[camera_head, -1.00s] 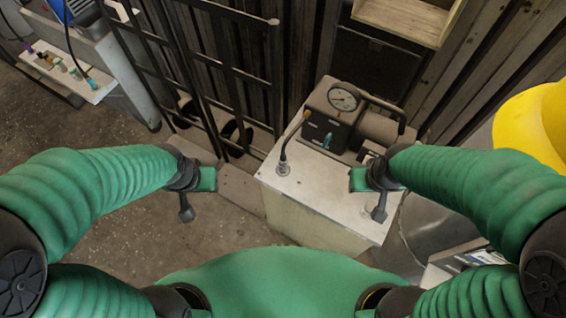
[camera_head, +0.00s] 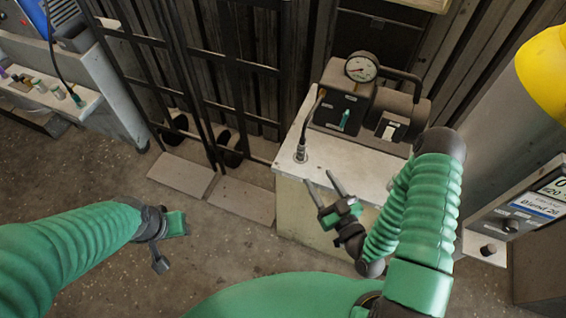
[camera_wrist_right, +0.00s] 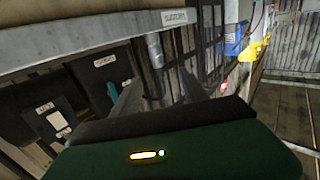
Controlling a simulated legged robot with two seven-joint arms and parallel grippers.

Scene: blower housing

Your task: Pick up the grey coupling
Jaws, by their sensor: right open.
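The grey coupling (camera_head: 301,152) stands upright on the pale top of a cabinet (camera_head: 345,160), near its left edge, with a dark cable rising from it.
A pump with a round gauge (camera_head: 361,69) and a teal lever (camera_head: 345,119) stands behind the coupling. Black metal racks (camera_head: 203,70) rise behind at the left. A control panel (camera_head: 520,212) and a yellow object (camera_head: 545,70) are at the right. Open floor lies between my arms.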

